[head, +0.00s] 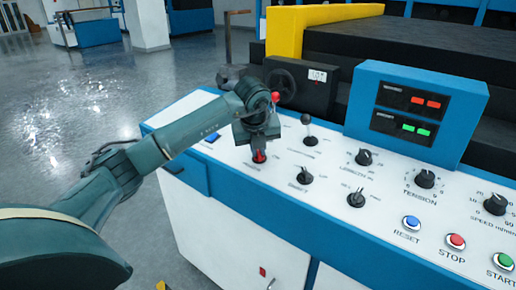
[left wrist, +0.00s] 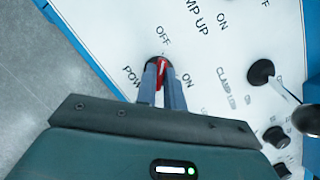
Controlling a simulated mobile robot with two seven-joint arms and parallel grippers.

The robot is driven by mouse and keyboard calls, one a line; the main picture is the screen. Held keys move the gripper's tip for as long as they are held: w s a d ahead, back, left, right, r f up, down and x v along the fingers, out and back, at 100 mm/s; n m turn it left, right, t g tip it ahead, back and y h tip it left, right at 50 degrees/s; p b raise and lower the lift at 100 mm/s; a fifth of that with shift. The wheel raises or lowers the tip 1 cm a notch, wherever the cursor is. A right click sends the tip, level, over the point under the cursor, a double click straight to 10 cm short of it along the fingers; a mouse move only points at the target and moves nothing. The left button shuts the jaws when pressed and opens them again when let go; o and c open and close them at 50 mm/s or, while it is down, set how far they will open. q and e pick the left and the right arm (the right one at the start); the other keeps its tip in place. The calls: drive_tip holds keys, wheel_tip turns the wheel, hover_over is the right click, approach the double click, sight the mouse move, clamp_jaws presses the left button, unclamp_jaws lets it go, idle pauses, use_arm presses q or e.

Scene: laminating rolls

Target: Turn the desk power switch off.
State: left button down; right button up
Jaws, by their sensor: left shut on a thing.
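The power switch is a red rotary knob on a black base, on the white top of the control desk; it shows in the head view (head: 259,157) and the left wrist view (left wrist: 164,66). OFF is printed above it and ON to its lower right in the wrist view. My left gripper (head: 259,149) points down over the switch. In the wrist view its two fingers (left wrist: 161,82) are shut on the red knob, one on each side. The fingers partly hide the knob, so its exact setting is hard to read. My right gripper is not in view.
A lever with a round knob (head: 306,119) stands close right of my gripper. Black dials (head: 356,198) and reset, stop (head: 456,241) and start buttons lie farther right. A blue display box (head: 417,112) rises at the back. Open floor (head: 60,110) lies left of the desk.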

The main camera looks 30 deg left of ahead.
use_arm(q)
drive_tip(key=shift+f, duration=0.1)
drive_tip(key=c, duration=1.5)
unclamp_jaws()
drive_tip(key=v, duration=1.3)
